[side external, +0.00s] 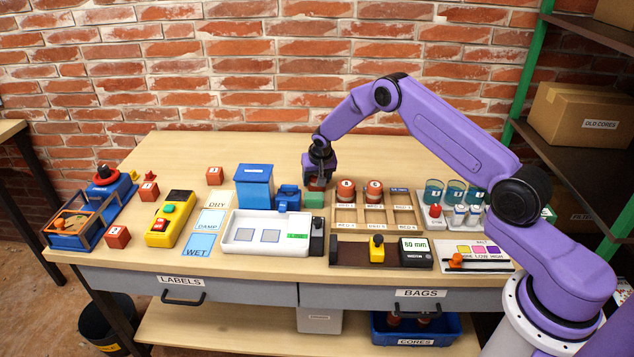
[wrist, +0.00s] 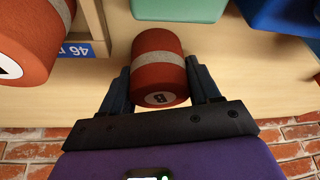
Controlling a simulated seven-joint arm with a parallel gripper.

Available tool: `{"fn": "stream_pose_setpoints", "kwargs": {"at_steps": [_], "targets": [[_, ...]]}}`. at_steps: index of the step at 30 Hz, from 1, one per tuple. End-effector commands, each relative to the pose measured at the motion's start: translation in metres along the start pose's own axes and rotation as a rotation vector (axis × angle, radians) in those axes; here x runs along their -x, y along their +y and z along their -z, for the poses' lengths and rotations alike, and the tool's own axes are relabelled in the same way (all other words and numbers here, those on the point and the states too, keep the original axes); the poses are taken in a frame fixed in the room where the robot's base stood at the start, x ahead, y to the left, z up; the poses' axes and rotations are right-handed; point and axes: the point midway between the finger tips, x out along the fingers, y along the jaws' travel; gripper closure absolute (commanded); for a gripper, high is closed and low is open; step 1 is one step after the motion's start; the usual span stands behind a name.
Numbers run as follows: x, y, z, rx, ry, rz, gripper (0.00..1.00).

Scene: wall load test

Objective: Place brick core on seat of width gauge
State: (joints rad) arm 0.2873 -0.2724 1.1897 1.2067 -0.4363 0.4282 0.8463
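A red brick core (wrist: 158,62) with a grey band and a marked end face sits between the fingers of my gripper (wrist: 160,85) in the wrist view. Both fingers appear to press on its sides. In the side view my gripper (side external: 317,181) points down at the back of the bench, left of the core rack, with a little red showing under it. I cannot tell whether the core touches the bench. The width gauge (side external: 352,249) lies at the front edge, with a yellow slider (side external: 377,250) and a display (side external: 415,250) reading about 60 mm. Its seat looks empty.
The wooden rack (side external: 376,226) beside my gripper holds two red cores (side external: 346,189). A white tray (side external: 268,247) and a dark upright device (side external: 317,236) are left of the gauge.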

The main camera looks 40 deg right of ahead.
Motion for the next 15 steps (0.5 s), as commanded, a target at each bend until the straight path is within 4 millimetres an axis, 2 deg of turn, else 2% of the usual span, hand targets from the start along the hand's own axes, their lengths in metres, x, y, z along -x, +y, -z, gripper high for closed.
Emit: {"fn": "stream_pose_setpoints", "kwargs": {"at_steps": [1, 3, 15], "targets": [[0.0001, 0.0, -0.0001, 0.0, 0.0, 0.0, 0.68], [0.0006, -0.0003, 0.0006, 0.0, 0.001, 0.001, 0.85], [0.008, -0.0006, 0.0042, -0.001, 0.003, 0.002, 0.85]]}}
